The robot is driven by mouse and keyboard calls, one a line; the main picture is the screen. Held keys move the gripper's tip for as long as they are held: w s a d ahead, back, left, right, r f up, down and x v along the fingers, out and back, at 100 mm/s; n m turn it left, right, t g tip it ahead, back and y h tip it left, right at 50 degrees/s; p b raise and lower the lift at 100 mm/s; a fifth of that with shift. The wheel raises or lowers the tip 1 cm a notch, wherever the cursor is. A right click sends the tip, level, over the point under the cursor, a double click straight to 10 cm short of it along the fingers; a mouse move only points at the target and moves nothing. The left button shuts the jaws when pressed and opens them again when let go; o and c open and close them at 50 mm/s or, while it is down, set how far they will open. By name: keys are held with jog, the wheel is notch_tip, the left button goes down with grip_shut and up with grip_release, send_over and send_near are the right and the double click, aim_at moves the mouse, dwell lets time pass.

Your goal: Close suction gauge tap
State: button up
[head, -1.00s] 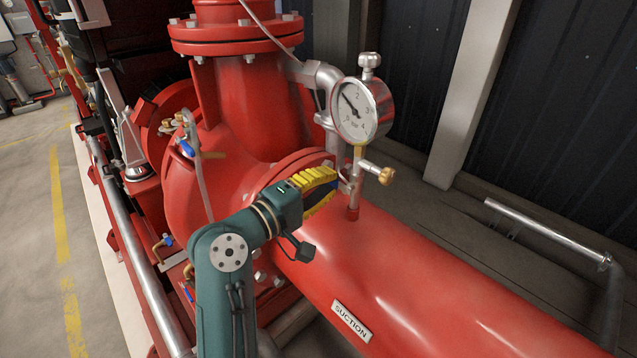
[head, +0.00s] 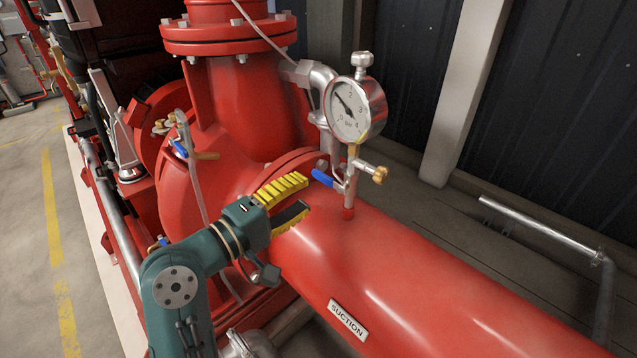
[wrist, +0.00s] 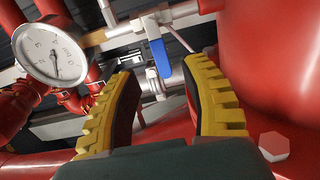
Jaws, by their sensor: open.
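The suction gauge tap has a blue lever (head: 323,178) on the thin upright pipe below the round pressure gauge (head: 354,110). The lever sticks out to the left, slanting slightly up and crosswise to the pipe. In the wrist view the blue lever (wrist: 160,58) shows beyond the gap between the fingers, and the gauge (wrist: 50,55) is at upper left. My gripper (head: 305,195) has yellow ribbed fingers, open and empty, to the left of and slightly below the lever and apart from it. It also shows in the wrist view (wrist: 163,78).
The large red suction pipe (head: 420,275) runs below the gauge. The red pump casing (head: 235,110) rises behind my gripper. A brass-ended side fitting (head: 380,175) sticks out to the right of the tap. A second blue-handled valve (head: 181,149) is at left.

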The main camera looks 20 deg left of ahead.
jog(key=v, duration=0.6)
jog(key=shift+s, duration=0.15)
